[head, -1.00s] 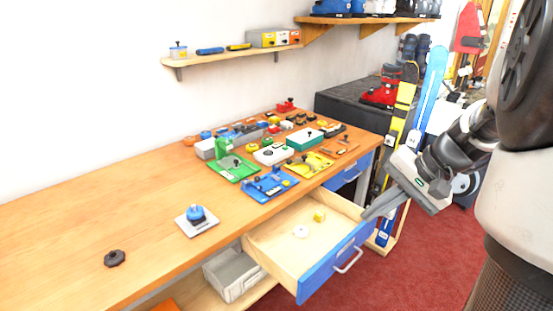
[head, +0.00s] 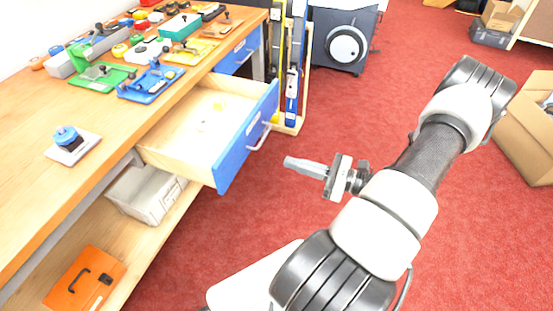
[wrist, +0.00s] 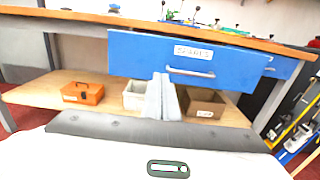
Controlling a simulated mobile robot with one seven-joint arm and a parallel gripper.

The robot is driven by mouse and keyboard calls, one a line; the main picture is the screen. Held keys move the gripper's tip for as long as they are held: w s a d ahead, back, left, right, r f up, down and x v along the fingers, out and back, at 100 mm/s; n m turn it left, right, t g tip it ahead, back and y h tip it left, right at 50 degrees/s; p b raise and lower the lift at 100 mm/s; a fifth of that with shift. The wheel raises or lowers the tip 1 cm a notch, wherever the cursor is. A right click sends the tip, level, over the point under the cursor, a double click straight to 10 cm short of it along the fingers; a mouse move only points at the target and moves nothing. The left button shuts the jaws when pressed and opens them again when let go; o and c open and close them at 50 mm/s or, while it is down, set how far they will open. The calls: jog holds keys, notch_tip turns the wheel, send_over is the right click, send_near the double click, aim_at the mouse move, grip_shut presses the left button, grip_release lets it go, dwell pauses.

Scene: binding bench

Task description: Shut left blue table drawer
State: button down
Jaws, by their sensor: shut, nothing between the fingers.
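The left blue table drawer (head: 247,140) is pulled well out from under the wooden bench top. Its blue front has a silver handle (head: 261,137), and its pale wooden inside (head: 190,125) holds small items that are hard to make out. My gripper (head: 287,162) is shut and empty, a short way in front of the drawer front, apart from it and pointing toward it. In the wrist view the closed fingers (wrist: 163,97) show below the drawer front (wrist: 140,58), with its label (wrist: 194,52) and handle (wrist: 190,72) above them.
Another blue drawer (head: 236,55) sits closed farther along the bench. Skis (head: 292,75) stand in a wooden rack beyond it. A grey bin (head: 150,192) and an orange case (head: 85,277) are on the lower shelf. Red carpet (head: 370,110) is open around my arm.

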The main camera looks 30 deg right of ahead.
jog(key=b+x, duration=0.2)
jog(key=x, duration=1)
jog(key=shift+w+a, duration=0.25)
jog(key=shift+a, duration=0.05)
jog(key=shift+w+a, duration=0.1)
send_near(179, 139)
jog(key=w+a+r, duration=0.1)
jog(key=w+a, duration=0.1)
jog(key=w+a+r, duration=0.2)
jog(key=w, duration=0.1)
jog(key=w+a+r, duration=0.1)
jog(key=w, duration=0.1)
jog(key=shift+w+a+r+p, duration=0.15)
jog(key=shift+a+r+p, duration=0.1)
jog(key=shift+a+p, duration=0.15)
jog(key=shift+w+a, duration=0.1)
jog(key=shift+w, duration=0.1)
jog(key=shift+w+a+r, duration=0.1)
jog(key=shift+w+r, duration=0.05)
jog(key=shift+r, duration=0.05)
